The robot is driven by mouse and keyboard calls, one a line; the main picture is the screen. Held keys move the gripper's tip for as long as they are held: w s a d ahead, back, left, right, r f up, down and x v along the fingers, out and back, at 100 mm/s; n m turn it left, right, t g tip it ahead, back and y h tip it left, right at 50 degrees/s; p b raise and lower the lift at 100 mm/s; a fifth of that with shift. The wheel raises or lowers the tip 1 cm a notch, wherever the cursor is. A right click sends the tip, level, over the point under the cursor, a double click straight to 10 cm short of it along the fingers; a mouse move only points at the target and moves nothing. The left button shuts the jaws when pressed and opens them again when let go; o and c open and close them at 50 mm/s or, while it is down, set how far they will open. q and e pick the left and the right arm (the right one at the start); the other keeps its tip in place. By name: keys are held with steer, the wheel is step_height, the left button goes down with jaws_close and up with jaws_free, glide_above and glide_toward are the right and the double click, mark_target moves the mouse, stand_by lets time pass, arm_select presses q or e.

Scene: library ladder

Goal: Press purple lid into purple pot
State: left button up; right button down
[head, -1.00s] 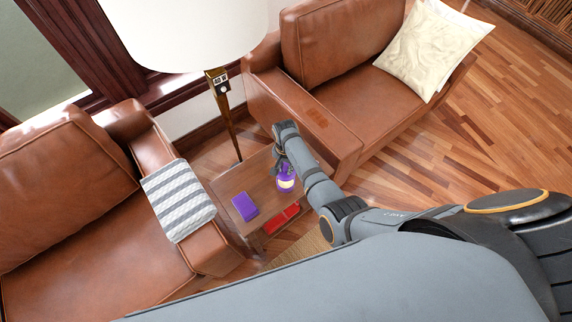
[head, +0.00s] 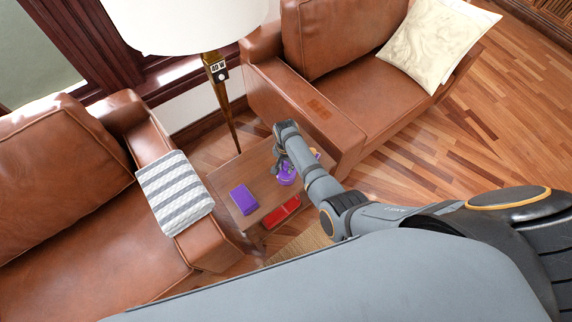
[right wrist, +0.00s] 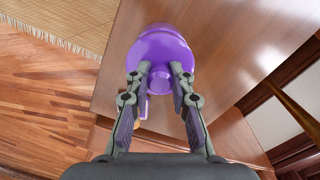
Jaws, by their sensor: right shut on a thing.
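My right gripper (right wrist: 157,75) is shut on the knob of the purple lid (right wrist: 160,58). The lid is a round disc seen from above in the right wrist view. A purple rounded edge, apparently the purple pot (right wrist: 163,30), shows just past it; the lid hides most of the pot. I cannot tell whether the lid is seated or only resting on it. In the head view the right gripper (head: 282,165) is over the small wooden side table (head: 262,172), with purple (head: 287,174) showing beside and below it. My left gripper is not in view.
A purple box or book (head: 243,199) lies on the tabletop, with a red item (head: 282,211) on the shelf below. A floor lamp (head: 222,95) stands behind the table. Brown leather armchairs flank it, one with a striped cloth (head: 175,192), the other with a cream cushion (head: 437,45).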

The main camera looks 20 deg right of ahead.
steer(key=shift+p, duration=0.65)
stand_by(0.9)
steer(key=shift+f+b, duration=0.9)
steer(key=shift+f, duration=0.2)
steer(key=c, duration=1.1)
jaws_free()
